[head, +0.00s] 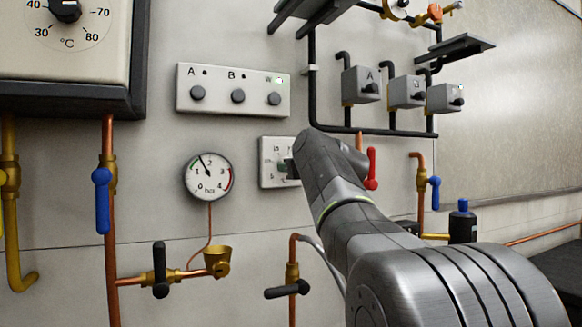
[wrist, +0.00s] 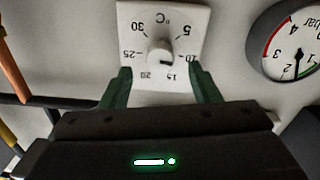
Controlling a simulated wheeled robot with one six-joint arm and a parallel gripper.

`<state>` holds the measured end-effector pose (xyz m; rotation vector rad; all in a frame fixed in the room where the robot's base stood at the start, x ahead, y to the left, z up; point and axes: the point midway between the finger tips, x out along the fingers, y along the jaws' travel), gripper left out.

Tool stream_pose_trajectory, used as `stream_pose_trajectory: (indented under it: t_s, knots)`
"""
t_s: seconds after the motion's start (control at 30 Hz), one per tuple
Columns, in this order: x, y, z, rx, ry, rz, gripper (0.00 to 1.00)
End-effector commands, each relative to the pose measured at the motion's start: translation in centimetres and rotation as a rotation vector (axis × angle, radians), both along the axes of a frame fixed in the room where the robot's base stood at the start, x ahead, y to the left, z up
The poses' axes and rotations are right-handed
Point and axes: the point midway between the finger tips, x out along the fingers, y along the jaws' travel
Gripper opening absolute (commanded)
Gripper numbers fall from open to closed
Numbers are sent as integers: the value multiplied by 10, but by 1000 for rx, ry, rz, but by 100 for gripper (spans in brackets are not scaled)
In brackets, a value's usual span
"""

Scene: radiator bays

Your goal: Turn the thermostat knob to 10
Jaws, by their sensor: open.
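A square white thermostat plate (wrist: 135,15) with a °C scale from 5 to 30 shows upside down in the wrist view. Its small pale round knob (wrist: 160,50) sits in the middle; a short dark mark lies on its lower right, roughly on the side of the 10 and 15, but I cannot read its exact setting. My gripper (wrist: 163,76) is open and empty, its two green fingers apart, one to each side below the knob in the picture. In the head view the thermostat plate (head: 266,148) is partly hidden behind my gripper (head: 287,168).
A pressure gauge (head: 208,176) is left of the thermostat, and a panel with several knobs (head: 232,90) is above. A red lever (head: 371,169) is close right of my arm. A black-knobbed dial box (head: 90,45) hangs upper left. Pipes and valves run below.

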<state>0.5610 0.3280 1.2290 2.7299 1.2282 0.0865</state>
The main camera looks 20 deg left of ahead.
Motion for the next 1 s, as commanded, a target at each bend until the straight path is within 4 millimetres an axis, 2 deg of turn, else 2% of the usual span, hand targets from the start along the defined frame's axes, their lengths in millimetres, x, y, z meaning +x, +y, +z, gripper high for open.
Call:
stream_pose_trajectory:
  t_s: [0.3,0.5,1.0]
  knots:
    - [-41,-47,0,-1,1,-1,56]
    - [-57,-65,0,-1,1,-1,56]
    - [-62,-69,0,-1,2,1,56]
